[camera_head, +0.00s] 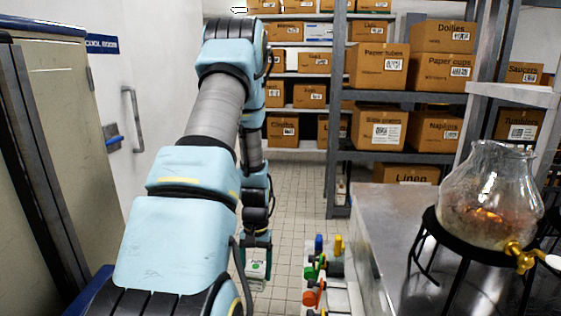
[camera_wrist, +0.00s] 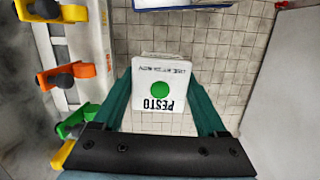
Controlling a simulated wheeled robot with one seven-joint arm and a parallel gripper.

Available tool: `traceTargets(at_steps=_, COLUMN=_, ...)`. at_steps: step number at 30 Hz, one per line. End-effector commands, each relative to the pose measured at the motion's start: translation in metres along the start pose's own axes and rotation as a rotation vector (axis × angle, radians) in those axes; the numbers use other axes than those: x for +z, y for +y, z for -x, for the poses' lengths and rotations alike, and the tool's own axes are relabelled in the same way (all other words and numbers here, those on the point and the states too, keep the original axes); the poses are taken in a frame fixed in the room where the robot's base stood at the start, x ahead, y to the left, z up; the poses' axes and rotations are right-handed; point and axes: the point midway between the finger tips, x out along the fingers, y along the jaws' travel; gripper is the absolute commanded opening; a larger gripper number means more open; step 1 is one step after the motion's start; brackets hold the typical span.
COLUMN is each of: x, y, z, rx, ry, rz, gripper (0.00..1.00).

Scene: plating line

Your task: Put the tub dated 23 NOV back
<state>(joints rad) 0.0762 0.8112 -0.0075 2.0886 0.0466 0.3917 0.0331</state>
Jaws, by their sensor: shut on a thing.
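A white tub (camera_wrist: 155,68) with a green dot and the word PESTO shows upside down in the wrist view. A small line of print above the dot is too blurred to read surely. My gripper (camera_wrist: 160,88) is shut on this tub, one teal finger on each side. In the head view the tub (camera_head: 257,271) hangs low in my gripper (camera_head: 257,247), over the tiled floor. No other tub is clearly visible.
A rack with coloured handles (camera_head: 325,272) stands just right of my gripper; it is at left in the wrist view (camera_wrist: 75,70). A steel counter (camera_head: 385,215) bears a glass dispenser (camera_head: 487,190). Shelves (camera_head: 400,97) with boxes stand behind. Tiled floor (camera_head: 300,190) lies open between.

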Motion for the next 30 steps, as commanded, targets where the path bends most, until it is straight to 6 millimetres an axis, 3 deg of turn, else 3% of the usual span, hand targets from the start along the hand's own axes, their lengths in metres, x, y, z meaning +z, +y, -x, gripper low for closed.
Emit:
traceTargets(at_steps=5, x=0.008, y=-0.032, z=-0.012, rx=0.025, ry=-0.001, rz=0.165, gripper=0.0)
traceTargets(at_steps=22, x=-0.006, y=-0.03, z=-0.098, rx=0.025, ry=0.0, rz=0.158, gripper=0.0)
traceTargets(at_steps=30, x=-0.008, y=-0.03, z=-0.111, rx=0.024, ry=0.0, rz=0.158, gripper=0.0)
